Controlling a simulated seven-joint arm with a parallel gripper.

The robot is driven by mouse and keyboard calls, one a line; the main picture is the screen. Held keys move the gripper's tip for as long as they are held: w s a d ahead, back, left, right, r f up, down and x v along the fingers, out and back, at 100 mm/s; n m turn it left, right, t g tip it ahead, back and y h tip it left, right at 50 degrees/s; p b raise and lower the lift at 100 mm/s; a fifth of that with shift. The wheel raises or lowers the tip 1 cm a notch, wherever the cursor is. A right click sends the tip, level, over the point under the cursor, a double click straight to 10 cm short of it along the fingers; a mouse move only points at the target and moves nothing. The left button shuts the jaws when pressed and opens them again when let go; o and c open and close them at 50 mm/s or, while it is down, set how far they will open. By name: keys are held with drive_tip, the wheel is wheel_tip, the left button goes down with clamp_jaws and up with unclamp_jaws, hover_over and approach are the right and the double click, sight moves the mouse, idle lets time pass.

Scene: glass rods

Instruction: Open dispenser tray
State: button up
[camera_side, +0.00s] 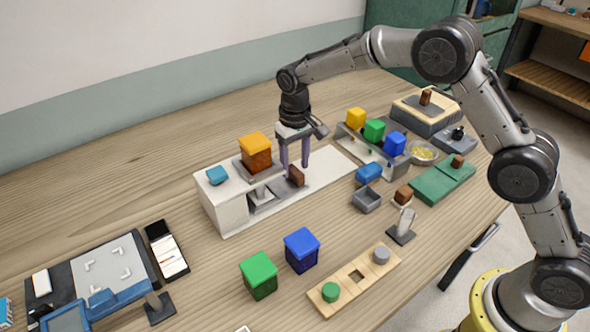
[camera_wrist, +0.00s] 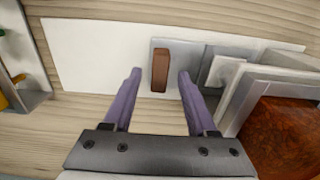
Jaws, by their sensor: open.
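The dispenser is a white box (camera_side: 223,208) with an orange-topped brown hopper (camera_side: 256,153) and a blue block (camera_side: 217,175) on top. Its grey tray (camera_side: 262,205) shows at the dispenser's front opening, and in the wrist view the grey plate (camera_wrist: 197,82) reaches out from under the hopper side. A brown upright handle (camera_side: 296,176) stands on the plate's outer end; it also shows in the wrist view (camera_wrist: 161,70). My gripper (camera_side: 295,165) is open, pointing down at the handle. In the wrist view the handle appears between the purple fingertips (camera_wrist: 159,72), with gaps on both sides.
A white strip (camera_side: 333,165) runs out from the dispenser, bare beyond the handle. A rack with yellow, green and blue blocks (camera_side: 374,130) stands behind right. Green (camera_side: 259,276) and blue (camera_side: 302,250) boxes stand in front. A small grey bin (camera_side: 367,200) is to the right.

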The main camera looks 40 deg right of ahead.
drive_tip(key=shift+f, duration=1.25)
clamp_jaws()
drive_tip(key=shift+r, duration=0.1)
idle(0.4)
